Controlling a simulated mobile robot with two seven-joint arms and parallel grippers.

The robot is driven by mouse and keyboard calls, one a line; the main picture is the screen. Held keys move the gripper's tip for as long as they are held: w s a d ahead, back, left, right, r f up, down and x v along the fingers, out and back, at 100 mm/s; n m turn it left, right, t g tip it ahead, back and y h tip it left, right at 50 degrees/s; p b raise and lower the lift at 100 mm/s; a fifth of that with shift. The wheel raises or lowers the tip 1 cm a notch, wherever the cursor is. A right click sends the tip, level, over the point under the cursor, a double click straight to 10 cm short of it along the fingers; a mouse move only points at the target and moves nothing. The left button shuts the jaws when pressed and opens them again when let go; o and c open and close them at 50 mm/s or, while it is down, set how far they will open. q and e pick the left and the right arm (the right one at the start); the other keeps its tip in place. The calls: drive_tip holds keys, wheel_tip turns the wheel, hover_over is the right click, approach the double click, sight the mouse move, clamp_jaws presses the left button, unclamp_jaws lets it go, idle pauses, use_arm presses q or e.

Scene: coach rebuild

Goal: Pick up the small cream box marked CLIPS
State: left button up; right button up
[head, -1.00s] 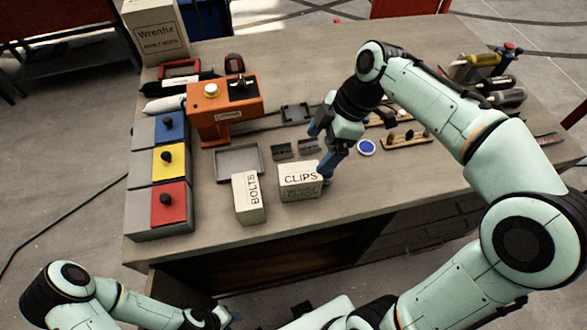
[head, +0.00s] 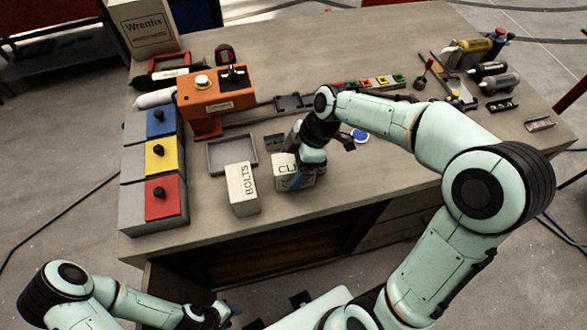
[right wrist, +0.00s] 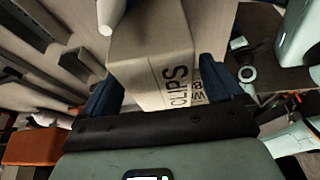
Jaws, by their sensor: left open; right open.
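The small cream CLIPS box (head: 281,172) stands near the front edge of the bench, right of the cream BOLTS box (head: 243,192). My right gripper (head: 297,176) is over it and hides much of its top and lettering. In the right wrist view, the CLIPS box (right wrist: 160,60) is between the two open blue fingers of the right gripper (right wrist: 160,88). A small gap shows at the left finger; whether the right finger touches cannot be told. My left gripper (head: 215,316) is low, in front of the bench, away from the boxes, and open.
A shallow grey tray (head: 211,159) lies behind the BOLTS box. An orange device (head: 215,95) and a grey unit with blue, yellow and red lids (head: 130,210) stand left. The bench's front edge is close.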

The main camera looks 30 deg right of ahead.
drive_tip(key=shift+f+b, duration=0.25)
drive_tip(key=shift+b, duration=0.05)
idle(0.7)
drive_tip(key=c, duration=1.2)
